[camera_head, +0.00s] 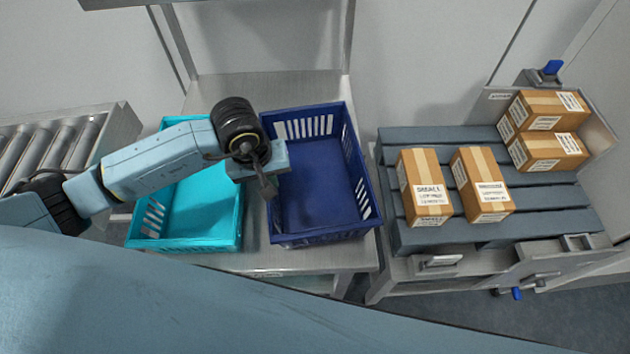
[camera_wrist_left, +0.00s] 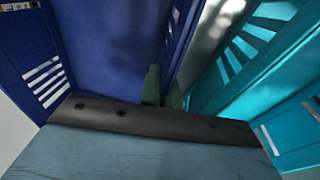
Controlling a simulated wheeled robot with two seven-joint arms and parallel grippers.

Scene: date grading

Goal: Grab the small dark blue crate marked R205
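The dark blue crate (camera_head: 318,205) stands empty on a steel table, in the middle of the head view. No R205 marking can be read. My left gripper (camera_head: 268,188) points down at the crate's left wall, near its middle. In the left wrist view the two fingertips (camera_wrist_left: 163,92) are close together at the top of the dark blue crate's wall (camera_wrist_left: 182,40), with the crate's inside to the left. I cannot tell whether they are pressed on the wall. My right gripper is not in view.
A turquoise crate (camera_head: 180,243) stands close beside the blue one on the left; it also shows in the left wrist view (camera_wrist_left: 235,75). A roller conveyor (camera_head: 60,145) is at far left. Several cardboard boxes (camera_head: 424,185) lie on a grey slatted bench (camera_head: 540,225) at right.

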